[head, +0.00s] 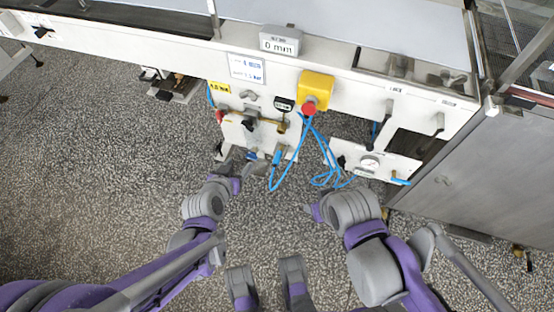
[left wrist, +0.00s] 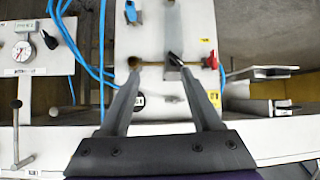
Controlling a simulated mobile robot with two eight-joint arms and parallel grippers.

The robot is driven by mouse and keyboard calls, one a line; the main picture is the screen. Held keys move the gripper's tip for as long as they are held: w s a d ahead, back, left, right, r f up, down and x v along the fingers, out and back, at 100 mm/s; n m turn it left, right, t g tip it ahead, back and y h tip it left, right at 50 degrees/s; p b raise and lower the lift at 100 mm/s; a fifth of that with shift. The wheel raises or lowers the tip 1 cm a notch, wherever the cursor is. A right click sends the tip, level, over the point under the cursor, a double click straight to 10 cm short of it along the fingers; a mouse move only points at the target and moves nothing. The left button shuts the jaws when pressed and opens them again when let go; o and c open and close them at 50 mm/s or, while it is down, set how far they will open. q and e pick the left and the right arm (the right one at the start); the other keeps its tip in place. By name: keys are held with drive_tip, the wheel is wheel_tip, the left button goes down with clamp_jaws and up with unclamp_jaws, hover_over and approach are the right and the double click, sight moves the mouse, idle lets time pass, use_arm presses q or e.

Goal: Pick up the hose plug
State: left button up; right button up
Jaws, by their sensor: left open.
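A blue plug-like fitting (head: 277,157), which I take to be the hose plug, sits at the lower edge of the white valve panel. A blue hose hangs in a loop below it. It also shows in the left wrist view (left wrist: 130,12), beyond the fingertips and towards the top. My left gripper (head: 252,166) is just left of it in the head view.
A brass fitting (left wrist: 136,62) and a black-handled valve (head: 250,122) are on the panel near the left fingers. A yellow box with a red button (head: 309,108) is above. A gauge panel (head: 370,163) stands to the right. Loose blue hoses (head: 325,175) hang between.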

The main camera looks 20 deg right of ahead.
use_arm(q)
drive_tip(key=m+t+h+b, duration=0.2)
drive_tip(key=b, duration=0.4)
approach(277, 158)
drive_tip(key=p+x, duration=0.2)
drive_tip(key=x, duration=0.7)
drive_tip(key=shift+w+f, duration=0.1)
drive_tip(key=shift+w, duration=0.05)
use_arm(e)
wheel_tip(277, 158, down, 7)
drive_tip(key=shift+w, duration=0.25)
drive_tip(key=shift+r, duration=0.15)
use_arm(q)
clamp_jaws()
